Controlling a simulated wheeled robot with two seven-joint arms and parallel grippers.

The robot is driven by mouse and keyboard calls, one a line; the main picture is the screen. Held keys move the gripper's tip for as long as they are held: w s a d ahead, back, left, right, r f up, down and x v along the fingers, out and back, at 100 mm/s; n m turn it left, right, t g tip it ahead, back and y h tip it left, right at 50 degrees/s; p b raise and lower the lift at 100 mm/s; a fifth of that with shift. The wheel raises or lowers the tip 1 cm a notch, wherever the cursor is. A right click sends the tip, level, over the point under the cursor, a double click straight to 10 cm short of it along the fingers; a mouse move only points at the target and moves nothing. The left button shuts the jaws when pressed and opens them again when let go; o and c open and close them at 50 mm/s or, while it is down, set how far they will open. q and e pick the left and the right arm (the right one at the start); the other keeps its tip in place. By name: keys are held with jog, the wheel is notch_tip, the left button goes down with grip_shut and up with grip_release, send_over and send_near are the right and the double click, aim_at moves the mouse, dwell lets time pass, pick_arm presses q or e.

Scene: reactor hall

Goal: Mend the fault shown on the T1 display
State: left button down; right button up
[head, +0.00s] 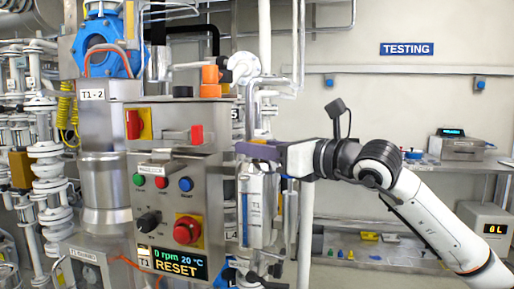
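The T1 display (174,263) at the bottom of a grey control panel (180,212) reads "0 rpm 20 °C RESET". Above it are a black rotary knob (149,222) and a red mushroom button (187,229) on a yellow plate. Higher up is a row of green (139,179), red (161,182) and blue (186,184) push buttons. My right gripper (257,150) is level with the panel's upper right edge, pointing left; contact cannot be told. Its fingers are seen side-on, so their opening is unclear. My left gripper is not in view.
Pipes and valves (48,170) crowd the left. A bench (372,249) with small coloured parts stands behind my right arm, under a "TESTING" sign (407,49).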

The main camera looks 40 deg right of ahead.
jog(key=o, duration=0.3)
jog(key=shift+o, duration=0.2)
jog(key=shift+s, duration=0.1)
jog(key=shift+s+d+f+b, duration=0.1)
jog(key=shift+s+d+b, duration=0.05)
jog(key=shift+s+b, duration=0.15)
pick_arm(q)
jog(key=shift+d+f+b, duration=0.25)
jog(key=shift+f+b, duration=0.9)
jog(key=shift+b, duration=0.4)
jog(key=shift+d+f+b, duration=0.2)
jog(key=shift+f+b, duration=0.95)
jog(key=shift+b, duration=0.4)
pick_arm(e)
jog(key=v, duration=0.9)
jog(key=shift+s, duration=0.3)
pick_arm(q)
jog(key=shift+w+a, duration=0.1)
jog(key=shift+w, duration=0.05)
